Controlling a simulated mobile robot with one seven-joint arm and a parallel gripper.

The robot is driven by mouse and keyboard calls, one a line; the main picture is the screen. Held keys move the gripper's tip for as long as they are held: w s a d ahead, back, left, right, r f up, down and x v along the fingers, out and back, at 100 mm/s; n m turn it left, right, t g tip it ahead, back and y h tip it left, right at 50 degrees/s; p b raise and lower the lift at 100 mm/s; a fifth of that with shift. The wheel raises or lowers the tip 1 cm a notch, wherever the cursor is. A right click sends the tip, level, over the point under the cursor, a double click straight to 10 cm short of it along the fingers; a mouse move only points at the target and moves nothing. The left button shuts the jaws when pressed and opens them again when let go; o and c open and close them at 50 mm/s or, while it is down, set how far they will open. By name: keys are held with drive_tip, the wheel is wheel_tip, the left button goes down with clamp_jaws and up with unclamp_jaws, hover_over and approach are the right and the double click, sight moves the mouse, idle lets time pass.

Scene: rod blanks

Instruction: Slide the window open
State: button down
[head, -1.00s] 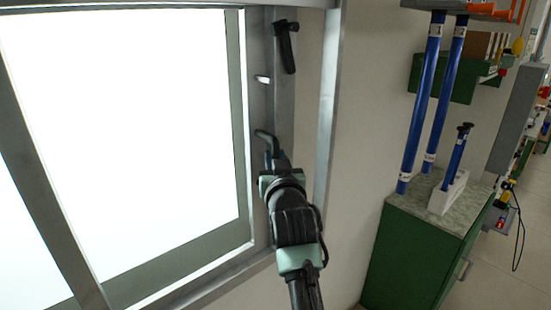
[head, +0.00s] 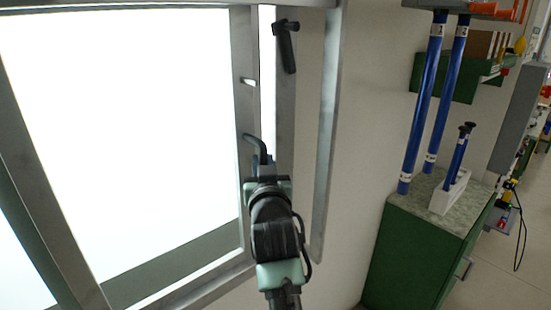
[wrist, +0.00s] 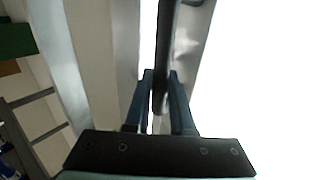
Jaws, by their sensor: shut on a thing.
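The window (head: 120,130) fills the left of the head view, with bright panes in a grey metal frame. Its sliding sash has a right-hand stile (head: 246,60) that stands a little apart from the fixed jamb (head: 285,110), with a narrow bright gap between them. A dark bent handle (head: 258,146) sits on this stile. My gripper (wrist: 160,85) is shut on the handle, which runs between its two fingers in the wrist view. In the head view my gripper hides the handle's lower part.
A second black lever (head: 287,48) is on the jamb, upper right of the handle. Right of the window are a bare wall, a green cabinet (head: 415,255), blue rods (head: 425,95) and a white block (head: 448,192) holding short rods.

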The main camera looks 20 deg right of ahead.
sight(119, 221)
drive_tip(key=s+a+b, duration=0.2)
drive_tip(key=s+a, duration=0.1)
drive_tip(key=a, duration=0.6)
drive_tip(key=s+a+b, duration=0.2)
drive_tip(key=s+a, duration=0.1)
drive_tip(key=a, duration=0.5)
drive_tip(key=s+a+b, duration=0.2)
drive_tip(key=s+a, duration=0.1)
drive_tip(key=a, duration=0.6)
drive_tip(key=shift+s+a+f, duration=0.1)
drive_tip(key=shift+s+a, duration=0.25)
drive_tip(key=c, duration=0.8)
unclamp_jaws()
drive_tip(key=shift+o, duration=0.2)
drive_tip(key=b+v, duration=0.4)
drive_tip(key=v, duration=0.9)
drive_tip(key=shift+d, duration=0.1)
